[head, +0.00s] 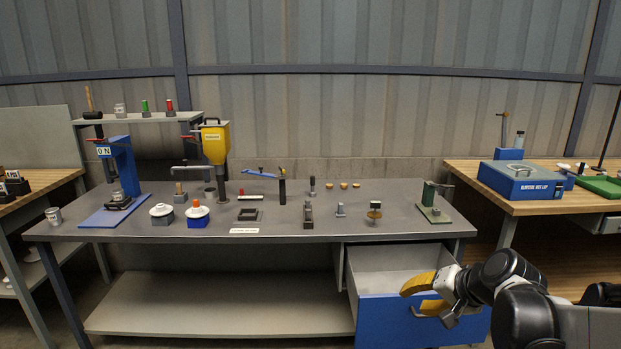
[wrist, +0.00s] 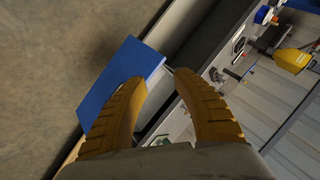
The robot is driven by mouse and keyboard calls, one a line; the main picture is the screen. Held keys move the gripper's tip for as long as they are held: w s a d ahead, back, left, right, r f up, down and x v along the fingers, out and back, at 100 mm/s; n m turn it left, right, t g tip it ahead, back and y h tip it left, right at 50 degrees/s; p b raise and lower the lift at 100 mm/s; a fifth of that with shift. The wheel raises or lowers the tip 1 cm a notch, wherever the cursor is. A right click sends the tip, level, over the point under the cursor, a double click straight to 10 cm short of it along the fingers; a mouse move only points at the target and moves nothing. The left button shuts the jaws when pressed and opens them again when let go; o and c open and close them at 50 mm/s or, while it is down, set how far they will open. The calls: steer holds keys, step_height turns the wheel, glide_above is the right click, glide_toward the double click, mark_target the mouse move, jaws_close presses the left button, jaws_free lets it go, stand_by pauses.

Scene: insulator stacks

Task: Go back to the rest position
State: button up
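My gripper (head: 424,296) is at the lower right in the head view, in front of the open blue-fronted drawer (head: 378,322) of the grey workbench (head: 330,222). Its two yellow fingers are spread apart with nothing between them. In the wrist view the open fingers (wrist: 163,84) reach up over the drawer's blue front (wrist: 118,80). The drawer's light grey inside looks empty where it shows. Part of the drawer front is hidden behind my gripper and arm. I cannot tell whether a finger touches the drawer handle.
The bench carries a blue press (head: 122,170), a yellow hopper (head: 215,143), white insulators (head: 162,212) and several small fixtures. A wooden table (head: 550,200) with a blue case (head: 520,180) stands on the right. The concrete floor (wrist: 60,50) is clear in front of the drawer.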

steer(key=s+a+r+n+h, duration=0.1)
steer(key=s+a+n+h, duration=0.1)
steer(key=s, duration=0.8)
steer(key=s+a+r+n+h, duration=0.1)
steer(key=s+a+n, duration=0.2)
steer(key=s, duration=0.8)
steer(key=shift+s+n+g+h, duration=0.25)
steer(key=shift+n+g+h, duration=0.15)
steer(key=shift+n, duration=0.2)
steer(key=shift+d, duration=0.1)
